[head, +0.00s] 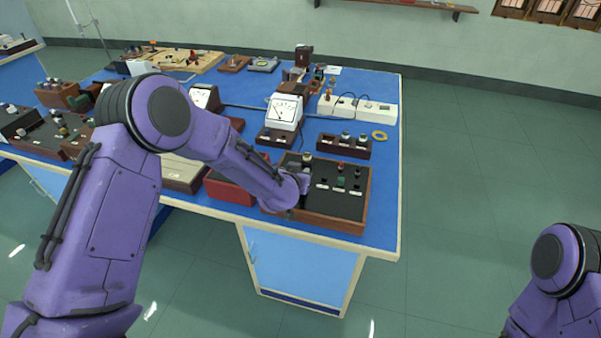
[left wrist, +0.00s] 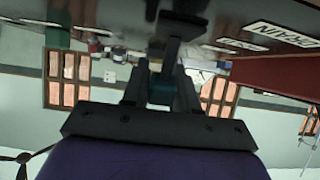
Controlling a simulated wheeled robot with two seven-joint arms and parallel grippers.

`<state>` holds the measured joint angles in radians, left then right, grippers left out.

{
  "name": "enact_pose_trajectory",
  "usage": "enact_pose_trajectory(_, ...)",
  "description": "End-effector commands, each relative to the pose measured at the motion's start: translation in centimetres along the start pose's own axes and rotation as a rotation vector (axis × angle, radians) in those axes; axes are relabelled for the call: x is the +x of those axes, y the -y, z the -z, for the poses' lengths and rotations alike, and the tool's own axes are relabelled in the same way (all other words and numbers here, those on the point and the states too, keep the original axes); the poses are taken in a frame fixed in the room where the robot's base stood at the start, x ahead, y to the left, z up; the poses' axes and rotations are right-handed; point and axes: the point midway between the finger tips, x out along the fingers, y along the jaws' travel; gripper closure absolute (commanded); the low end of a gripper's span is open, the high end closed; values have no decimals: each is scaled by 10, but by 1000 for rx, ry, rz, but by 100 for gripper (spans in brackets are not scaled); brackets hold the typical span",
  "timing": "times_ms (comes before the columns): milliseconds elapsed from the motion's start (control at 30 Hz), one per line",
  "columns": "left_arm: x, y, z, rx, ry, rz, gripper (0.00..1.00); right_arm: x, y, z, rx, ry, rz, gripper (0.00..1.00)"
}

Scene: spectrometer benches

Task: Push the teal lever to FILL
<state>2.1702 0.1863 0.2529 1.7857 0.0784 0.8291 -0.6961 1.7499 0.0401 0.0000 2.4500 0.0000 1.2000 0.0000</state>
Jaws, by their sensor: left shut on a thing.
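The teal lever (left wrist: 161,93) shows in the left wrist view, between the two dark fingers of my left gripper (left wrist: 163,79), which is shut on it. A dark stem runs from the lever towards the panel. In the head view my left gripper (head: 301,184) is at the left part of a wood-framed box (head: 335,224) with a dark top, and my wrist hides the lever there. A DRAIN label (left wrist: 283,35) lies to the right of the lever in the left wrist view. I cannot read a FILL label. My right gripper is out of view.
Several small knobs, including a dark green one (head: 340,182), stand on the box's top. A red box (head: 231,188) is beside it on the left. Meters (head: 285,110) and a yellow ring (head: 380,135) are behind. The blue table (head: 386,215) ends just to the right.

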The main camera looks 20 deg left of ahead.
Motion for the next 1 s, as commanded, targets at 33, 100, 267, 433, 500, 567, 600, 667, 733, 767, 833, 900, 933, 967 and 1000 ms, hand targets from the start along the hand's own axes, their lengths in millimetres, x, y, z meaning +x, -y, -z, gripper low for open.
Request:
enact_pose_trajectory(33,0,0,2,0,-4,0,65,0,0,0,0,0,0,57)
enact_pose_trajectory(100,0,0,2,0,-4,0,51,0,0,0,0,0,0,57)
enact_pose_trajectory(267,0,0,1,0,-3,0,51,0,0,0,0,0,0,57)
enact_pose_trajectory(433,-6,0,1,0,-3,-1,51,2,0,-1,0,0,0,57)
enact_pose_trajectory(500,-18,0,0,1,-2,-2,51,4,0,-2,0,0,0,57)
enact_pose_trajectory(567,-31,0,0,1,-4,-1,51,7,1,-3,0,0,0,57)
enact_pose_trajectory(600,-41,0,1,2,-4,-1,51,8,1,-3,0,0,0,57)
enact_pose_trajectory(667,-56,0,0,2,-4,0,51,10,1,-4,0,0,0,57)
enact_pose_trajectory(733,-73,0,1,2,-4,-1,51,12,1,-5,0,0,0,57)
enact_pose_trajectory(767,-79,0,1,2,-4,-1,51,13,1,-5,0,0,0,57)
enact_pose_trajectory(833,-91,0,1,2,-5,-1,51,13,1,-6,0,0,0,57)
enact_pose_trajectory(900,-99,0,1,1,-4,0,51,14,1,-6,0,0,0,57)
enact_pose_trajectory(933,-101,0,1,0,-4,0,51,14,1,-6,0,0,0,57)
enact_pose_trajectory(967,-103,0,1,0,-4,0,51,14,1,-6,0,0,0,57)
enact_pose_trajectory(1000,-104,0,1,0,-4,0,51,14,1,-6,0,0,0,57)
